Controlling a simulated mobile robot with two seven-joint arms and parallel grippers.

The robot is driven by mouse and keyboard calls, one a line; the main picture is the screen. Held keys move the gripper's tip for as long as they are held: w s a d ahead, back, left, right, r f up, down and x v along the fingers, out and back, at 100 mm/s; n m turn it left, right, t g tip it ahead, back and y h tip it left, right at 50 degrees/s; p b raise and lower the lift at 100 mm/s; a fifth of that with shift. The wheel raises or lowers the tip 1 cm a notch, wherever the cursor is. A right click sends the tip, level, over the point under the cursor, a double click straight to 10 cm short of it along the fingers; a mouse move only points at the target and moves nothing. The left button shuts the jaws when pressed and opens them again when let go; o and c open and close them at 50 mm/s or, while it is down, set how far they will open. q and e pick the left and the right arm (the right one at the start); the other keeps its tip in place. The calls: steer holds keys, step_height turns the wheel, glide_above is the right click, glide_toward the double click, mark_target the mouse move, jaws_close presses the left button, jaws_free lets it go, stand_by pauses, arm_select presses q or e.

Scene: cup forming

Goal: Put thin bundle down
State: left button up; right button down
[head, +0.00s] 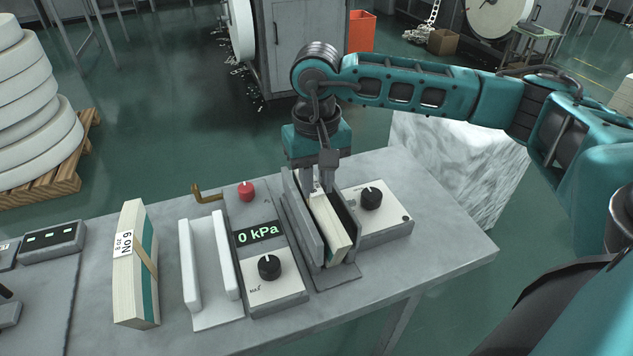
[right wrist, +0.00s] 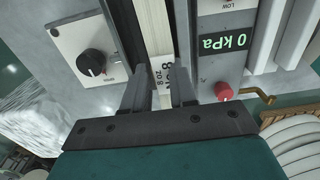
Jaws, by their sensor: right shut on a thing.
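The thin bundle (head: 328,228), a stack of cream paper blanks, stands on edge between the two grey upright plates of a holder (head: 303,233) on the table. My right gripper (head: 318,188) points down and is shut on the far end of the bundle. In the right wrist view the bundle (right wrist: 154,28) lies between the fingers (right wrist: 160,95), with a white label reading 8 oz. Its underside is hidden, so I cannot tell whether it touches the holder floor. My left gripper is not in view.
Left of the holder is a gauge box (head: 268,262) reading 0 kPa, with a red button (head: 246,190). A white two-walled rack (head: 216,312) stands empty. A thicker banded bundle (head: 130,282) stands further left. A knob box (head: 384,212) adjoins the holder's right side.

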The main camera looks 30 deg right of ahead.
steer(key=shift+f, duration=0.35)
steer(key=shift+f, duration=0.2)
steer(key=c, duration=1)
jaws_free()
steer(key=shift+o, duration=0.5)
steer(key=shift+a, duration=0.15)
steer(key=shift+r, duration=0.15)
step_height(320, 180, up, 12)
